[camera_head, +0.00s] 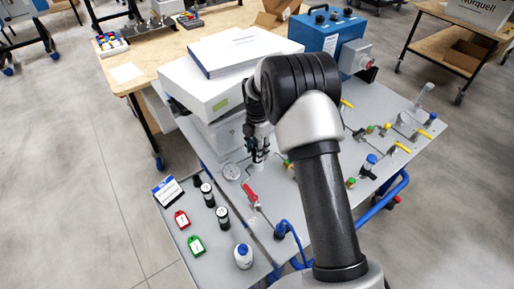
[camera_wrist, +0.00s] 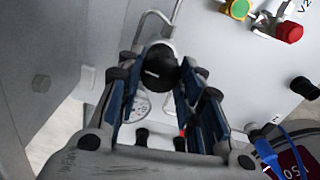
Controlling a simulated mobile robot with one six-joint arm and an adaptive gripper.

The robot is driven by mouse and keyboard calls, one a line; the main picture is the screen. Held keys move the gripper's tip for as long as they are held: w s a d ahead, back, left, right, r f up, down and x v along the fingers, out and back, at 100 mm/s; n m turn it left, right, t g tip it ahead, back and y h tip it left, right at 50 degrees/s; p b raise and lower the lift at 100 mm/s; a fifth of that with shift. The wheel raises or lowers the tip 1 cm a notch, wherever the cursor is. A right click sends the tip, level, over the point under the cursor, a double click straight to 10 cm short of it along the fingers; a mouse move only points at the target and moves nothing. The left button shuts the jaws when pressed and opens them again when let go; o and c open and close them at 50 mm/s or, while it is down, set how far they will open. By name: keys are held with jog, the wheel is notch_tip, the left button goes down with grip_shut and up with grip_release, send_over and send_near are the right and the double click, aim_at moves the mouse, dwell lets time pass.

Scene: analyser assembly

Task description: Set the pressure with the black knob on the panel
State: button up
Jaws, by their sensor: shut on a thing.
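The black knob (camera_wrist: 160,72) shows in the wrist view between the fingertips of my gripper (camera_wrist: 158,78), which is shut on it. In the head view my gripper (camera_head: 258,152) points down at the panel (camera_head: 290,215), beside the white housing, and the knob is hidden there.
A red-handled valve (camera_head: 250,193) lies close in front of the gripper. White boxes (camera_head: 208,88) stand behind it. Several yellow-handled valves (camera_head: 402,147) are at the right.

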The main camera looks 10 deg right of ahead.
jog(key=m+p, duration=0.1)
jog(key=m, duration=0.4)
jog(key=shift+p, duration=0.35)
jog(key=m+p, duration=0.1)
jog(key=m, duration=0.4)
jog(key=shift+w+m, duration=0.1)
jog(key=shift+m, duration=0.2)
jog(key=m, duration=0.4)
jog(key=shift+p, duration=0.3)
jog(key=m, duration=1)
jog(key=shift+d+m+p, duration=0.1)
jog(key=shift+m+p, duration=0.2)
jog(key=shift+p, duration=0.05)
jog(key=m, duration=1)
jog(key=shift+d+m, duration=0.1)
jog(key=shift+m, duration=0.3)
jog(key=m, duration=0.4)
jog(key=shift+m, duration=0.3)
